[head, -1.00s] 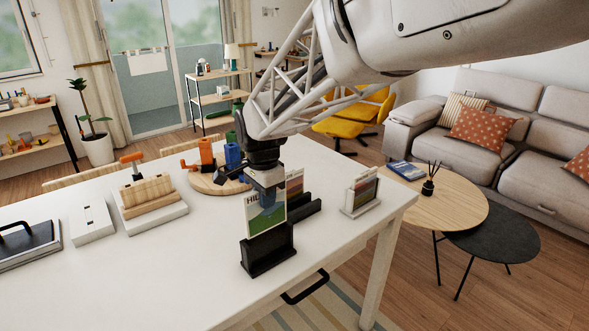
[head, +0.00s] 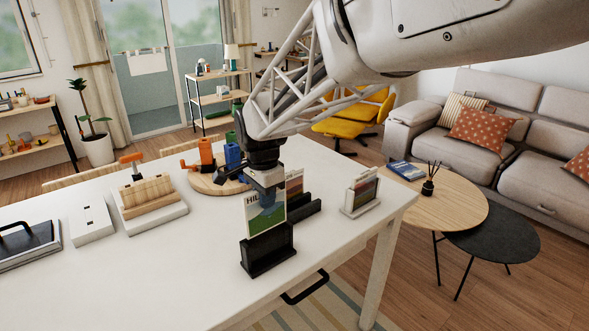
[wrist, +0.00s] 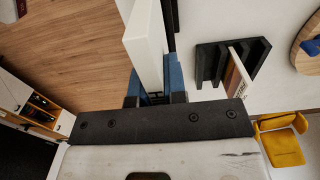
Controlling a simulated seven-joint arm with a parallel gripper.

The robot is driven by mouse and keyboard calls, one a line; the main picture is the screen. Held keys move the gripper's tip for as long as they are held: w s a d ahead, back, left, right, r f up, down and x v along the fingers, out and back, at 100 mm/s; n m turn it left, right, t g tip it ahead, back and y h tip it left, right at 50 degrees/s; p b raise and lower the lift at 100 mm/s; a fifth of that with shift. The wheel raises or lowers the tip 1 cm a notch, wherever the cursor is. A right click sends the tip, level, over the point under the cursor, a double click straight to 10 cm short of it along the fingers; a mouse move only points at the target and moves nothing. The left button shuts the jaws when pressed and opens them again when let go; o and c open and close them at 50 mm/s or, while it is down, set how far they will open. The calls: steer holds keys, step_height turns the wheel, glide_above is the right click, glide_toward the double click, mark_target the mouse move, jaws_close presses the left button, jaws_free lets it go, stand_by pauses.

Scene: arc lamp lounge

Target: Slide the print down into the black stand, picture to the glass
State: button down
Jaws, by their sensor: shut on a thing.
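My gripper (head: 267,192) is shut on the top of the print (head: 254,216), a white-bordered card with a green and blue picture and lettering starting "HIL". The print is upright above the black stand (head: 268,252) near the table's front edge. Its lower edge is hidden behind the stand's front wall, so I cannot tell how deep it sits. In the wrist view, the print (wrist: 147,40) shows as a pale slab between blue fingers (wrist: 155,84), and the task's stand is mostly hidden below it.
Another black stand (head: 306,208) with a reddish print (head: 295,184) is close behind. A white stand (head: 348,210) with a print is to the right. A round wooden board (head: 203,184) with coloured items is behind left. The white table (head: 160,275) is clear at front left.

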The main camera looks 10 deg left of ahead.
mark_target(267, 229)
steer(key=shift+f, duration=4.4)
stand_by(0.8)
steer(key=c, duration=1.1)
jaws_free()
steer(key=shift+r, duration=0.1)
steer(key=shift+r, duration=3.8)
